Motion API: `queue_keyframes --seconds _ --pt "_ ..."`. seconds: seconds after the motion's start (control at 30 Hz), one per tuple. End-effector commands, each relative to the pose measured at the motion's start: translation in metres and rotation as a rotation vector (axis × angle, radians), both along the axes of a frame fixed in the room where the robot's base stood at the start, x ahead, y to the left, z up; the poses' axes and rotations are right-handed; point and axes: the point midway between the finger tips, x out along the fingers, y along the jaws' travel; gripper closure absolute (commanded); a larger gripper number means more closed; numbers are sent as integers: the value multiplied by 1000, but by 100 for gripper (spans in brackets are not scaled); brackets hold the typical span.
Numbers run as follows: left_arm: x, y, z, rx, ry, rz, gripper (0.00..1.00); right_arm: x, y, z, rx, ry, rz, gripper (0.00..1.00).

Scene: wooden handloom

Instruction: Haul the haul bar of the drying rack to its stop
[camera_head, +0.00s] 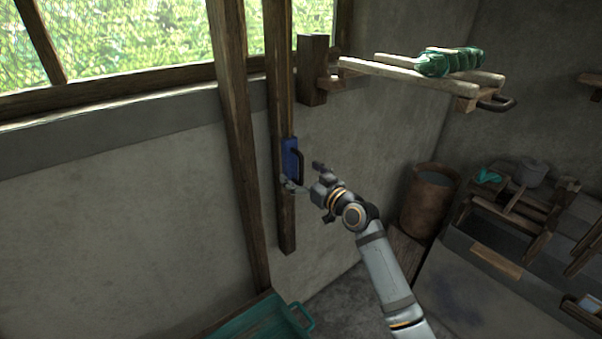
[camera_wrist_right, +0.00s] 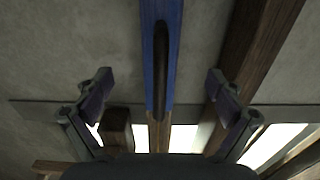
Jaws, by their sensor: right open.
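A blue slide plate (camera_head: 290,158) with a dark upright bar handle (camera_head: 300,166) sits on a wooden wall post (camera_head: 287,225); it looks like the haul bar. My right gripper (camera_head: 317,190) is open and empty, just right of and below the handle, apart from it. In the right wrist view the dark bar (camera_wrist_right: 161,65) on its blue plate (camera_wrist_right: 150,80) lies between the two spread fingers of the gripper (camera_wrist_right: 158,88), ahead of them. The wooden rack (camera_head: 395,72) with green yarn (camera_head: 450,62) stands out from the wall above. My left gripper is not in view.
A slanted wooden beam (camera_head: 235,130) stands left of the post. A teal crate (camera_head: 262,322) is on the floor below. A rusty bucket (camera_head: 428,200) and a wooden loom-like frame (camera_head: 505,215) stand at the right. The wall around the handle is bare.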

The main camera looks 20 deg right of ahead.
Motion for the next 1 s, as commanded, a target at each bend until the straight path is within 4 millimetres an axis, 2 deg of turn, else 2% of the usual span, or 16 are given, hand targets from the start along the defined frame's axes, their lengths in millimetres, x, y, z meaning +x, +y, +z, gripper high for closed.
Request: queue_keyframes --seconds 0.23,0.7,1.0 --pt "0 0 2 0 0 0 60 -3 -2 1 -2 -1 -1 6" --pt "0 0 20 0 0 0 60 -61 -23 1 -4 1 -1 6" --pt "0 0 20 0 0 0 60 -66 -24 1 0 -1 0 6"
